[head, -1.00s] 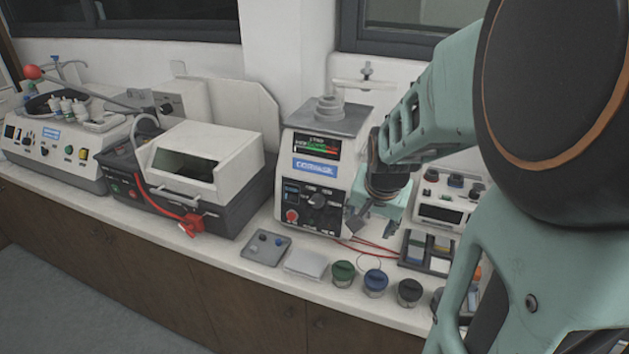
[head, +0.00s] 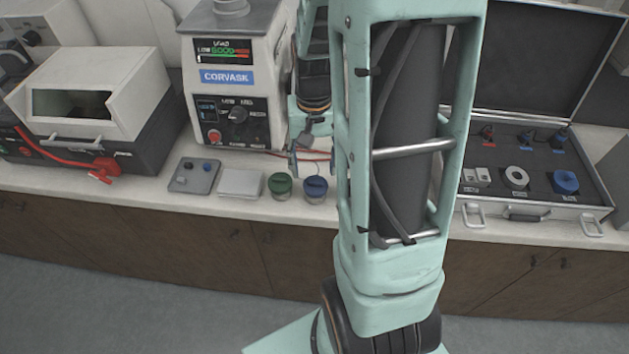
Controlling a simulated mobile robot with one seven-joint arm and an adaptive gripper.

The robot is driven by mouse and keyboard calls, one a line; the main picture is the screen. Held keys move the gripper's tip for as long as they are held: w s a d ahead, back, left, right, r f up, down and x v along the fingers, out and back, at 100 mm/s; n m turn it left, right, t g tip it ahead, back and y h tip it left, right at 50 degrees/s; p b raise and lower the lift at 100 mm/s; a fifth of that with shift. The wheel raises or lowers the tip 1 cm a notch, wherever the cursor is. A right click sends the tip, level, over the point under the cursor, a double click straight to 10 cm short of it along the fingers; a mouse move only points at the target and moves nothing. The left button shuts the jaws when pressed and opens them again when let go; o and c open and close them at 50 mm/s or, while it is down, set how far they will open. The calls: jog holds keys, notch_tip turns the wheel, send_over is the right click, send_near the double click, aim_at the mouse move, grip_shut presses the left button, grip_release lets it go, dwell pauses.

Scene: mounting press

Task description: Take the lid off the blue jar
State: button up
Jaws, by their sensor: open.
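The blue jar (head: 315,195) stands upright near the front edge of the bench, with its blue lid (head: 316,183) on top. My gripper (head: 312,164) is open and points down just above the blue jar. One finger shows to the left of the lid, and the other is partly lost against my arm. I cannot tell whether a finger touches the lid. Nothing shows between the fingers.
A green-lidded jar (head: 280,186) stands close by on the left. A white pad (head: 240,183) and a grey tray (head: 194,175) lie further left. The Corvask press (head: 232,105) stands behind. An open case (head: 530,178) lies to the right. My arm hides the bench right of the blue jar.

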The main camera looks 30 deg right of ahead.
aim_at(315, 180)
jog(key=shift+d+f, duration=0.2)
jog(key=shift+f, duration=2.35)
jog(key=c, duration=0.5)
